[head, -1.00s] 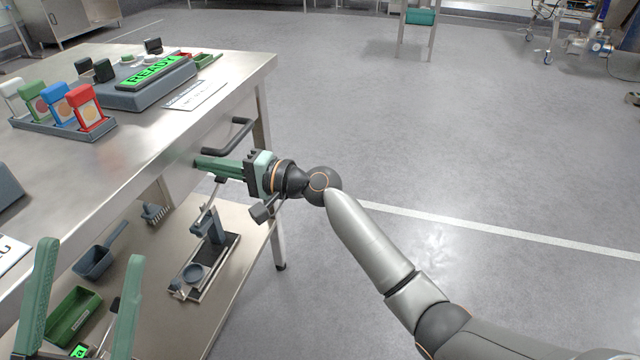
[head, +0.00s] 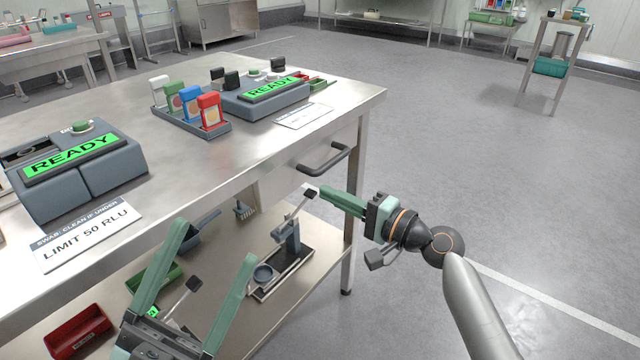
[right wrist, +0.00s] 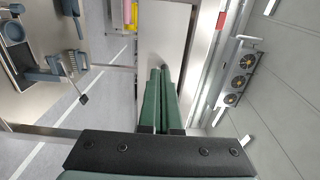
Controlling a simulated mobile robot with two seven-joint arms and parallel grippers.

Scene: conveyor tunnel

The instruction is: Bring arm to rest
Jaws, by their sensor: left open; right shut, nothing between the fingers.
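My right gripper (head: 325,192) has its green fingers together and empty. It is just off the table's right end, below and beside the dark drawer handle (head: 325,162), and it looks apart from it. In the right wrist view its closed fingers (right wrist: 160,72) point toward a pale metal surface, with nothing between them. My left gripper (head: 216,240) is at the lower left, its two green fingers spread wide with nothing between them. It is in front of the table's near edge, over the lower shelf in the picture.
Open floor lies to the right.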

